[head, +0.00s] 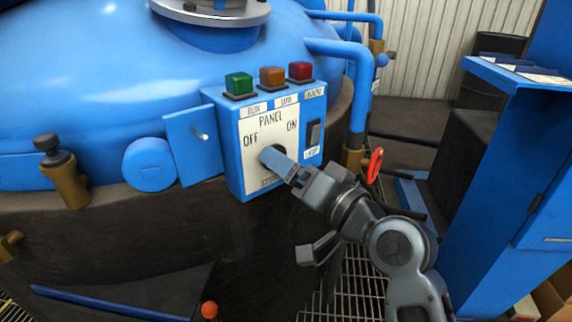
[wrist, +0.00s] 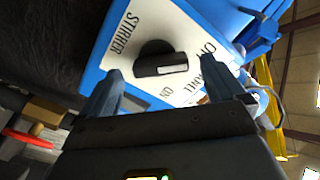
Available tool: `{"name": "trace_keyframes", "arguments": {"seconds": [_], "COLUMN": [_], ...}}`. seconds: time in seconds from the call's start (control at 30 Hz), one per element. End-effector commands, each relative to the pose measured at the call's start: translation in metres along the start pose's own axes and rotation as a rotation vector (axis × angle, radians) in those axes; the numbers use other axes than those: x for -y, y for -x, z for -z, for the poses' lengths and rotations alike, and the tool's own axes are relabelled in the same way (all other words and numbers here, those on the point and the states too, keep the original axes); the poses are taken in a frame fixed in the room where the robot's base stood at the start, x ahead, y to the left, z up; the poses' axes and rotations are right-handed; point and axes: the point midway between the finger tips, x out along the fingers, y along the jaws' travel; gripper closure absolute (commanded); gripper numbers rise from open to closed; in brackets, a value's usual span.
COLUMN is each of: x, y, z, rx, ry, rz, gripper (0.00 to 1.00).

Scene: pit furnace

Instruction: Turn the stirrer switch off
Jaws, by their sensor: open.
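The stirrer switch is a black rotary knob (wrist: 160,60) with a white bar, on the white plate of the blue control panel (wrist: 188,24). In the head view the panel (head: 232,150) reads OFF at left and ON at right; my gripper covers much of the knob (head: 268,151). The bar's end lies on the side of the PANEL lettering; I cannot tell which setting it marks. My gripper (wrist: 163,86) is open and empty, its fingers on either side of the knob in the wrist view. It also shows in the head view (head: 284,166). Contact with the knob cannot be told.
Green (head: 239,83), orange (head: 271,78) and red (head: 301,72) lamps top the panel. A black rocker switch (head: 314,132) is at its right. A blue pipe (head: 360,85) and red handwheel (head: 375,165) stand right of it. A blue cabinet (head: 505,165) bounds the right side.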

Motion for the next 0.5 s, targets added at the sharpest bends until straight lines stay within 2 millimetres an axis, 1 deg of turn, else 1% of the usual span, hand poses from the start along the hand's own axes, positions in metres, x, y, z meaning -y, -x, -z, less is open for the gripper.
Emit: {"name": "trace_keyframes", "arguments": {"seconds": [0.03,0.1,0.23,0.37,0.5], "x": [-0.001,-0.001,-0.001,-0.001,0.0], "y": [0.01,0.022,0.042,0.054,0.058], "z": [0.0,0.0,0.0,0.0,-0.001], "rx": [-0.001,-0.001,-0.001,0.0,0.001], "ry": [-0.001,-0.002,-0.001,0.0,-0.001], "rz": [-0.002,-0.003,-0.002,-0.002,0.0], "gripper": [0.03,0.03,0.03,0.03,0.03]}}
